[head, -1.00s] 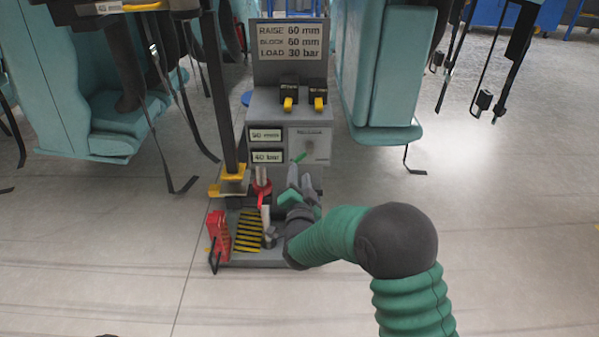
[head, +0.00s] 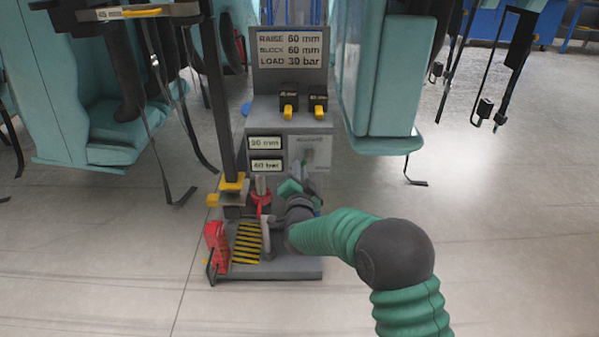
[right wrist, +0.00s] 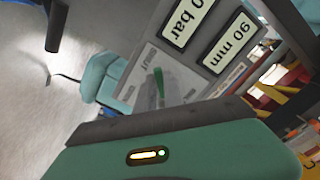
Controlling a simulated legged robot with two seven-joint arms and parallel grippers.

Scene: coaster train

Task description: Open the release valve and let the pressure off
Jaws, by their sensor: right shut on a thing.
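In the right wrist view a thin green lever (right wrist: 158,82) stands out against this panel. My right gripper (head: 302,172) is in front of the panel, shut at the lever; its wrist hides most of the contact. Two displays sit left of the panel: an upper one in mm (head: 265,143) and a lower one in bar (head: 266,166). A red part (head: 260,198) is left of my gripper. My left gripper is not in view.
Teal seats (head: 385,80) hang on both sides. A red item (head: 216,245) and a striped plate (head: 247,242) are on the base.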

